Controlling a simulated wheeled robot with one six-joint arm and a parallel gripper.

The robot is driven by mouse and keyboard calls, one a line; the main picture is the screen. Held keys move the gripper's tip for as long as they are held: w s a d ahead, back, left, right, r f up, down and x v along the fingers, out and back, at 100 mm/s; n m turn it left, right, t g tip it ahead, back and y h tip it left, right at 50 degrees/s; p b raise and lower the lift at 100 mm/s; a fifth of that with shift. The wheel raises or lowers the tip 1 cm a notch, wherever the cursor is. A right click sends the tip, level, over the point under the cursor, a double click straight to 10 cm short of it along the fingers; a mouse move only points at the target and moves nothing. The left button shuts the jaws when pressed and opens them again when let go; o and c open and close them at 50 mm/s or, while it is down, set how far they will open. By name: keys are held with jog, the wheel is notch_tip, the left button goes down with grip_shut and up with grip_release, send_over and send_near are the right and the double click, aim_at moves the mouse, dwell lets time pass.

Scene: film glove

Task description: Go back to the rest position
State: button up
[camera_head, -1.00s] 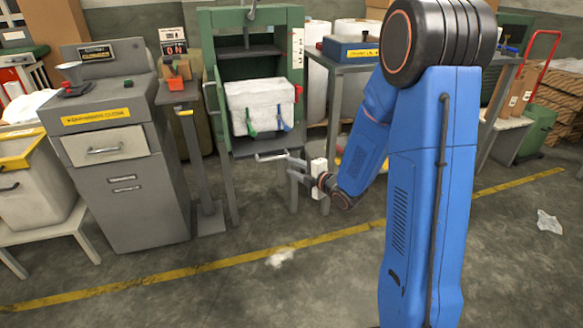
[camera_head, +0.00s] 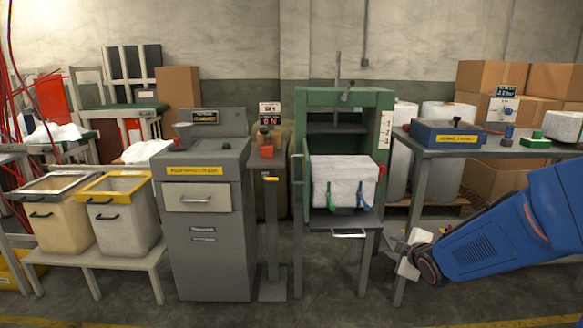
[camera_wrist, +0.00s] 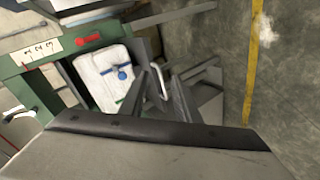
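My gripper (camera_head: 407,248) is in the head view at the lower right, at the end of my blue arm, in front of the grey table's legs. In the wrist view its two dark fingers (camera_wrist: 162,88) stand apart with a gap between them, and I see nothing held. The green press (camera_head: 343,98) stands left of the gripper with a wrapped white bale (camera_head: 343,178) in it, tied with green and blue straps. The bale also shows in the wrist view (camera_wrist: 103,75), beyond the fingers. The press's pale handle (camera_head: 348,234) sticks out below the bale.
A grey cabinet (camera_head: 211,255) with a drawer stands left of the press, beside a post (camera_head: 271,235) with a control box. Two bins (camera_head: 122,238) sit on a low bench further left. A grey table (camera_head: 480,150) with a blue box is at the right. The floor in front is open.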

jog(key=s+a+r+m+g, duration=0.1)
jog(key=s+m, duration=0.6)
jog(key=s, duration=1)
jog(key=s+a+r+m+g, duration=0.1)
jog(key=s+r+m+g, duration=0.3)
jog(key=s, duration=1.3)
jog(key=m+g, duration=0.2)
jog(key=shift+s+a+m+h, duration=0.25)
jog(key=shift+a+m+h, duration=0.05)
jog(key=shift+m+h, duration=0.1)
jog(key=shift+r, duration=0.1)
